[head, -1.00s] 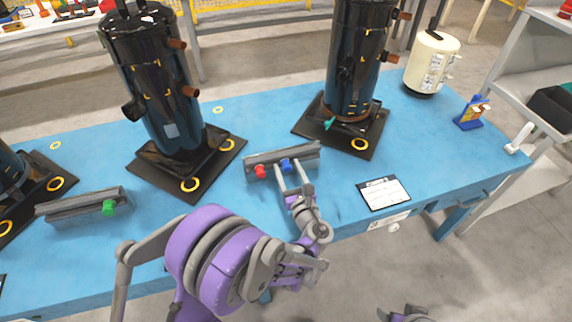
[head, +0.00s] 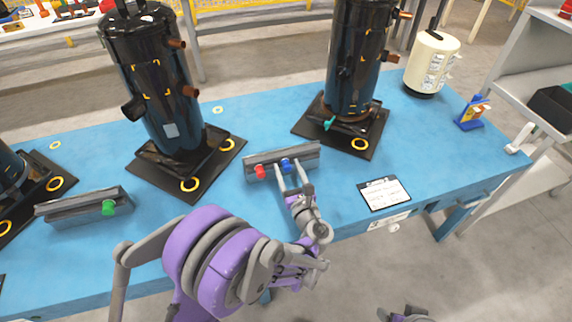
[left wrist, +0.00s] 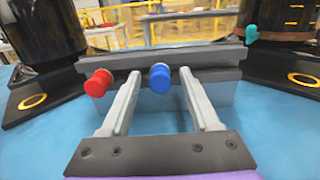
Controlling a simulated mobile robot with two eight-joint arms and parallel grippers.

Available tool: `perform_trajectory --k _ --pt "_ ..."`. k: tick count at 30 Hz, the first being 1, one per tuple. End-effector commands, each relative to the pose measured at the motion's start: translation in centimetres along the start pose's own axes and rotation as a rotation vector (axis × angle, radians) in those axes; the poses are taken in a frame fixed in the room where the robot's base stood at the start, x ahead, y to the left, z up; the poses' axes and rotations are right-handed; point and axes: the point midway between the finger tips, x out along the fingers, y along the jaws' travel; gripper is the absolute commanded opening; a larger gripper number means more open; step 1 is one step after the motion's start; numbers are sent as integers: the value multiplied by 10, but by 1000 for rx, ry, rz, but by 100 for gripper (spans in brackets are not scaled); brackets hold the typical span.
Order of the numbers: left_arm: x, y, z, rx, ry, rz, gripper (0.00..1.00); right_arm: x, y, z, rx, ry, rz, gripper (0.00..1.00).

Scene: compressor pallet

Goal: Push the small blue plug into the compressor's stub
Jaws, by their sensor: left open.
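The small blue plug (head: 286,164) sits in the grey rack (head: 310,153) on the blue table, to the right of a red plug (head: 260,172). In the left wrist view the blue plug (left wrist: 159,78) lies between the two open fingers of my left gripper (left wrist: 158,92), with gaps on both sides. My left gripper (head: 292,178) also shows in the head view, in front of the rack. Two black compressors stand behind, the left one (head: 160,90) and the right one (head: 355,70). I cannot tell which stub is meant. My right gripper (head: 405,314) is only partly seen at the bottom edge.
Another rack (head: 75,205) with a green plug (head: 109,207) stands at left. A cream tank (head: 430,62), a blue holder (head: 471,112) and a label card (head: 384,193) are at right. The table between rack and card is clear.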

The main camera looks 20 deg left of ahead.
Motion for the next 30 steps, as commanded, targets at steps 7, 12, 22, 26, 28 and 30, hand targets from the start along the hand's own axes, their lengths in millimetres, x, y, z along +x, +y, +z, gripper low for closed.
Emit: perform_trajectory --k 7,12,22,26,28,30 --pt "0 0 0 0 0 0 62 2 0 1 0 -1 0 71" --pt "0 0 0 0 0 0 62 2 0 1 0 -1 0 71" --pt "0 0 0 0 0 0 19 2 0 1 0 -1 0 71" --pt "0 0 0 0 0 0 0 2 0 1 0 -1 0 71" --pt "0 0 0 0 0 0 0 2 0 1 0 -1 0 71" --pt "0 0 0 0 0 0 0 2 0 1 0 -1 0 71"
